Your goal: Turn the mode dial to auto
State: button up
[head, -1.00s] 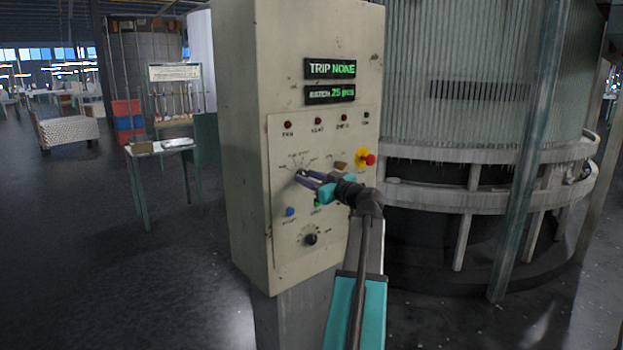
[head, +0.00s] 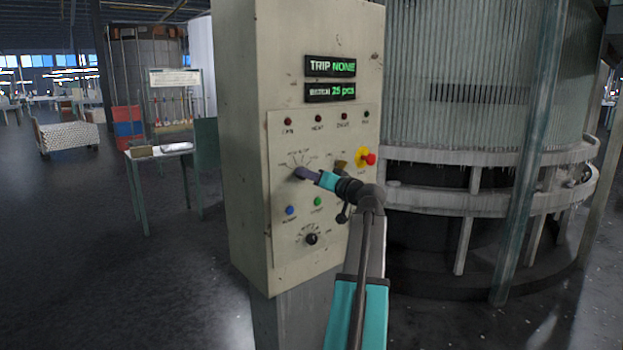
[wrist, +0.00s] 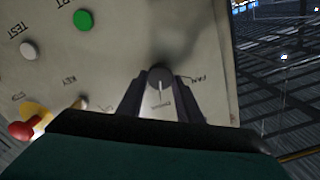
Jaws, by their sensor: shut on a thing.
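My gripper (head: 300,173) is at the upper-left dial of the control panel, its fingers seen nearly edge-on in the head view. In the wrist view, my gripper (wrist: 159,88) has its two dark fingers on either side of the round dark dial (wrist: 160,75), shut on it. A pale pointer line on the dial points down the wrist picture, toward a small blurred label between the fingers. A label reading FAN lies right of it in that view. In the head view the fingers hide most of this dial, and the scale labels are too small to read.
Displays read TRIP NONE and 25 pcs. A large round machine (head: 470,205) stands right.

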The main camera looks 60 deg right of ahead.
jog(key=shift+s+d+f+m+p, duration=0.1)
jog(key=shift+m+p, duration=0.35)
jog(key=shift+m, duration=1.7)
jog(key=shift+s+d+f+m+p, duration=0.1)
jog(key=shift+m+p, duration=0.3)
jog(key=shift+m, duration=1.75)
jog(key=o, duration=1)
jog(key=shift+s, duration=0.1)
jog(key=shift+o, duration=0.2)
jog(key=shift+a, duration=0.1)
jog(key=shift+r, duration=0.1)
jog(key=b+v, duration=0.1)
jog(key=v, duration=1.2)
jog(key=shift+s+a+b, duration=0.2)
jog(key=shift+s+b, duration=0.05)
jog(key=shift+b, duration=0.15)
